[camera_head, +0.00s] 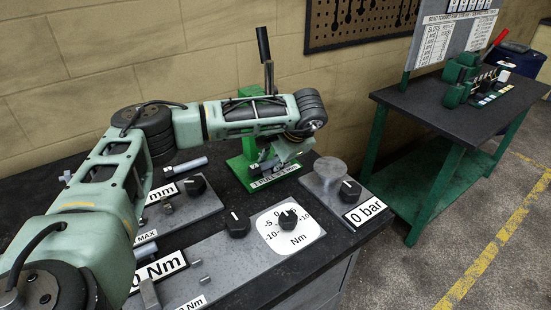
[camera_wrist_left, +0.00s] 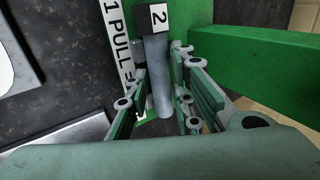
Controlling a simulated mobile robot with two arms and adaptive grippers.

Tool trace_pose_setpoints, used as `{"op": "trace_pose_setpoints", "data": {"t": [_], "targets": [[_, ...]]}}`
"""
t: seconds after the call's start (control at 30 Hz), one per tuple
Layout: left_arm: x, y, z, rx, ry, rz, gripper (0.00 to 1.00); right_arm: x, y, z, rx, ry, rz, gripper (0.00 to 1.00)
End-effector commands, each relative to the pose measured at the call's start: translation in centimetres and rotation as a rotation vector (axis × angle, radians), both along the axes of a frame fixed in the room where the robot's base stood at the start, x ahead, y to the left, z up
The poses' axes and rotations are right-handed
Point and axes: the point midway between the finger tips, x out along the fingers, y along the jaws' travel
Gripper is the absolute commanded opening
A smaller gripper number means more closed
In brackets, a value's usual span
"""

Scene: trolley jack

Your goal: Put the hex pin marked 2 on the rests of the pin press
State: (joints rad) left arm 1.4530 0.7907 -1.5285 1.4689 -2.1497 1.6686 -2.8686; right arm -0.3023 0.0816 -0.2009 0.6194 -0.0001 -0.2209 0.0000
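The hex pin marked 2 (camera_wrist_left: 157,80) is a grey bar in the left wrist view, with a dark block and a white tag reading 2 at its far end. My left gripper (camera_wrist_left: 160,80) has its green fingers on both sides of the bar and looks shut on it. In the head view my left gripper (camera_head: 279,152) is over the green pin press (camera_head: 249,170), just above its base. The press has a dark upright lever and a label on its front edge. The gripper and wrist hide its rests, and contact with them cannot be seen. My right gripper is not in view.
A grey panel with black knobs (camera_head: 288,218) and a round dial fills the bench front. A grey pedestal unit (camera_head: 329,178) stands right of the press. Another grey pin (camera_head: 187,167) lies at left. A second table (camera_head: 445,105) with green fixtures stands at right.

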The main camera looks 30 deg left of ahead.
Motion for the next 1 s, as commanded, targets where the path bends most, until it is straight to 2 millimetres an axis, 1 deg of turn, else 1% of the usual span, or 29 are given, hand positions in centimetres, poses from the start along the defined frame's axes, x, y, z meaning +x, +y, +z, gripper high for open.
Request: {"op": "trace_pose_setpoints", "data": {"t": [0.03,0.1,0.13,0.43,0.57,0.67,0.9,1.0], "targets": [[0.0,0.0,0.0,0.000,0.000,0.000,0.29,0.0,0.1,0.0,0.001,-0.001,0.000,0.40],[0.0,0.0,0.0,0.000,0.000,0.000,0.35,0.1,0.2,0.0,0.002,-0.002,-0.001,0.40],[0.0,0.0,0.0,0.000,0.000,0.000,0.36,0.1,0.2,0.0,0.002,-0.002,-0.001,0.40],[0.0,0.0,0.1,0.000,0.000,0.000,0.36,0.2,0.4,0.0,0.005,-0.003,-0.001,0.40],[0.0,-0.3,1.0,-0.001,-0.002,-0.001,0.36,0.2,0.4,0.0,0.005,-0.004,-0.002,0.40],[-0.3,-1.1,2.5,-0.001,-0.004,-0.002,0.36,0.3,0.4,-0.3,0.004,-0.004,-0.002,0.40],[-1.3,-3.5,7.1,0.000,-0.005,-0.002,0.36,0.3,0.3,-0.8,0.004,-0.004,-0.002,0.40],[-1.7,-4.4,8.7,0.000,-0.005,-0.002,0.36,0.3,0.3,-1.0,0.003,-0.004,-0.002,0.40]]}}
